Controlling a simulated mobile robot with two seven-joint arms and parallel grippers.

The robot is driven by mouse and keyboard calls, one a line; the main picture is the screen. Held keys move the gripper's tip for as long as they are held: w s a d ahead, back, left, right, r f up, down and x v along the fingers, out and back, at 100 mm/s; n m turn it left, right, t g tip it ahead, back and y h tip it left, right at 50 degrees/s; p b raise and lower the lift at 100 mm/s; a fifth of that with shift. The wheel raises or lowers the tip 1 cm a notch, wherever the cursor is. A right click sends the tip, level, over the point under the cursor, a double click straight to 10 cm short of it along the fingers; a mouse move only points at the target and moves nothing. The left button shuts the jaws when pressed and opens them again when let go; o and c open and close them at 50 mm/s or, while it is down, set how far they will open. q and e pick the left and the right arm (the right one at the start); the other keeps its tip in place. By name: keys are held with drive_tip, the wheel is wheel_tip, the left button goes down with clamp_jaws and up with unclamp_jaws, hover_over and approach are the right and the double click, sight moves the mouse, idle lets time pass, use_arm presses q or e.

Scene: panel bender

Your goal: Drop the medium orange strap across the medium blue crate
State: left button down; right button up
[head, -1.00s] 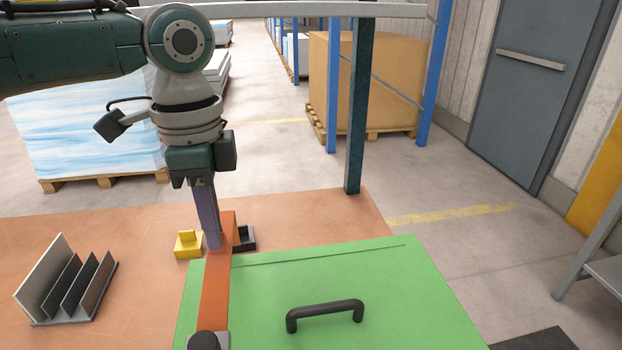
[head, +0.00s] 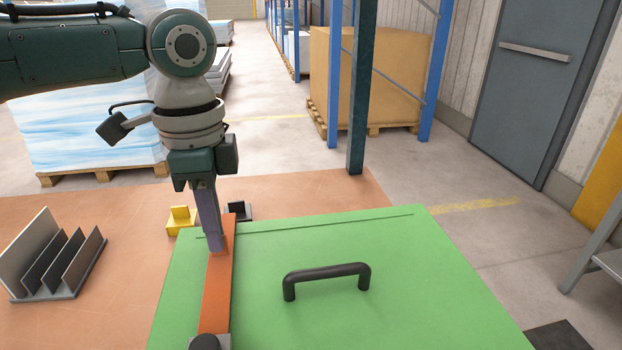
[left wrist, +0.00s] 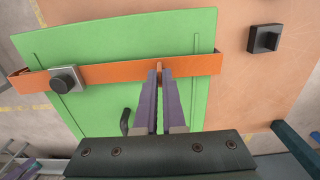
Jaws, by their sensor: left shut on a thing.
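The orange strap (head: 218,290) lies across the left part of a green lid-like panel (head: 400,270) in the head view. It also shows in the left wrist view (left wrist: 115,75), with its ends at or past the green panel's edges. My left gripper (head: 216,248) points down and is shut on a small upright orange tab of the strap; its fingertips show in the left wrist view (left wrist: 160,78). A dark round knob on a grey plate (left wrist: 64,80) sits on the strap. No blue crate body shows.
The green panel carries a black handle (head: 326,275). A yellow block (head: 181,220) and a black block (head: 239,210) stand beyond its far left edge. A grey slotted rack (head: 52,258) stands left on the orange-brown surface (head: 120,230).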

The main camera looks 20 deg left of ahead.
use_arm(q)
drive_tip(key=shift+f, duration=0.4)
idle(0.4)
drive_tip(key=c, duration=0.9)
unclamp_jaws()
